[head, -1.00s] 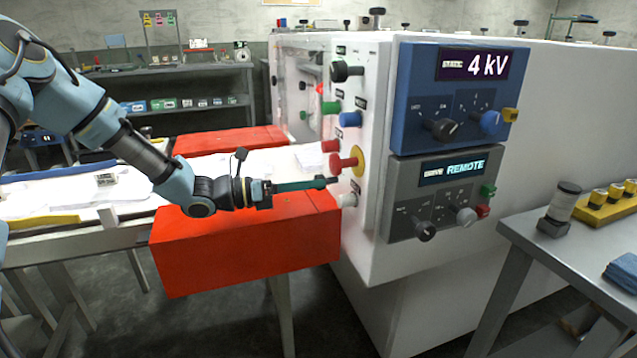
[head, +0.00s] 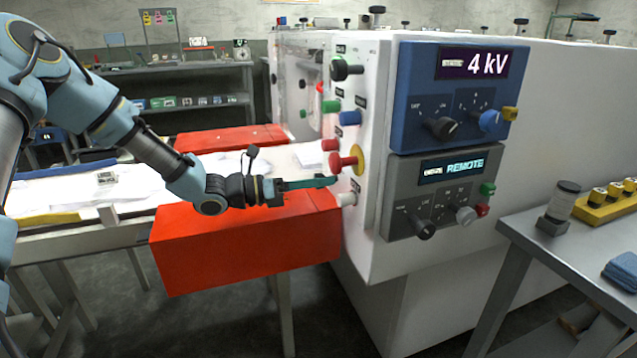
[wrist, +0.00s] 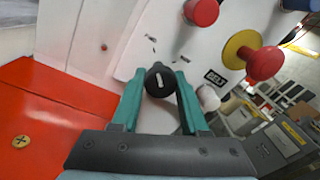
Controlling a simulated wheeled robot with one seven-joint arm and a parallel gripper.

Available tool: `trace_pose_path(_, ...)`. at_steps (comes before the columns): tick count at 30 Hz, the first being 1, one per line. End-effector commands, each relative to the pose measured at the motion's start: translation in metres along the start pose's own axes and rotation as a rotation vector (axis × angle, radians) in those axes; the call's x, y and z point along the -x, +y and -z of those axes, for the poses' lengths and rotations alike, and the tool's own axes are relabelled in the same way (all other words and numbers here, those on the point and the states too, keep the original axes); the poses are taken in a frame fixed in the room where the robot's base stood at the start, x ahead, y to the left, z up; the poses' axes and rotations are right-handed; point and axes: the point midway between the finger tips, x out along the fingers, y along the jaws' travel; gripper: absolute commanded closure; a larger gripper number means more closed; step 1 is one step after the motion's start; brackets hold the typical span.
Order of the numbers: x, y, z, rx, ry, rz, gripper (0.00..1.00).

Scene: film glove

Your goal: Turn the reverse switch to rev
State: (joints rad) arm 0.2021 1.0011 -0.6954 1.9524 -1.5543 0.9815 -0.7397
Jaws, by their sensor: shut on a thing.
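The reverse switch is a small black round knob (wrist: 159,80) with a white pointer line, on the white machine panel (wrist: 172,32). In the wrist view it sits between the two teal fingers of my gripper (wrist: 160,77), which is shut on it. The pointer line lies nearly upright in that view, tilted slightly. Small dark marks on the panel near the knob are too small to read. In the head view my gripper (head: 331,181) reaches the panel's left face, and its fingers hide the knob.
A red mushroom button on a yellow disc (head: 359,160) is just above my fingers, and a white knob (head: 347,198) just below. A red guard box (head: 230,245) lies under my wrist. The grey drive panel (head: 405,170) reads REMOTE; the blue panel (head: 420,70) reads 4 kV.

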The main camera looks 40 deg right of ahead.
Motion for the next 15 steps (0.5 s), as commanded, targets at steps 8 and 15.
trace_pose_path(8,-0.0001,-0.0008,0.0001,0.0,0.0,0.002,1.0)
trace_pose_path(15,0.0,-0.0008,0.0002,-0.015,0.002,0.002,1.0)
